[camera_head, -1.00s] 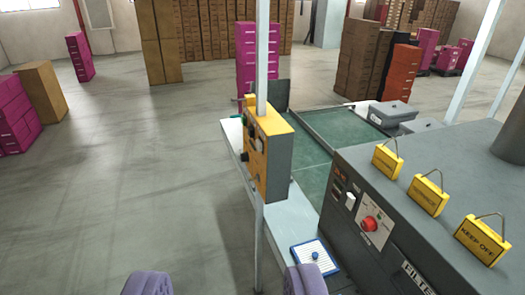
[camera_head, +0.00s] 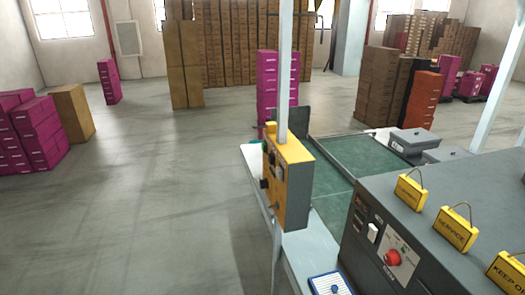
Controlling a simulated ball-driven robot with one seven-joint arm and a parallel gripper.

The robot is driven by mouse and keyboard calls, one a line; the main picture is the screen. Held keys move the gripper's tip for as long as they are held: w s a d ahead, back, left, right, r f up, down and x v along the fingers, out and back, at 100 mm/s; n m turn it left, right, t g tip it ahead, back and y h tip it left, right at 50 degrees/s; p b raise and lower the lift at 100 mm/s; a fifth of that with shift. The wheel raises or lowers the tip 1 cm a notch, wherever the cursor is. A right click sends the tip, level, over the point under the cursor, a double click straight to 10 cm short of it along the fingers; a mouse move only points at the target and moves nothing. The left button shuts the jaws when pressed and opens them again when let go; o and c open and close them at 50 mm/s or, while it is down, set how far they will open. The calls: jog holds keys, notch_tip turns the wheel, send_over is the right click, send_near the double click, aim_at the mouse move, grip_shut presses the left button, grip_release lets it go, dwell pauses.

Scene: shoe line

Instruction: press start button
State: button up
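A yellow-fronted control box (camera_head: 283,176) with grey sides hangs on a thin pale post in the middle of the camera view. Its yellow face is turned to the left and seen at a slant, with several small dark and light controls on it. I cannot tell which of them is the start button. A grey machine (camera_head: 440,205) at the right has a panel with a red knob (camera_head: 393,258) and a white switch (camera_head: 373,233). My gripper is not in view now.
A green conveyor belt (camera_head: 335,200) with a pale side ledge runs behind the box. Yellow tags (camera_head: 456,229) stand on the machine. A blue-edged pad (camera_head: 330,285) lies at the bottom. Magenta box stacks (camera_head: 40,135) stand at far left. The grey floor (camera_head: 150,220) left of the box is clear.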

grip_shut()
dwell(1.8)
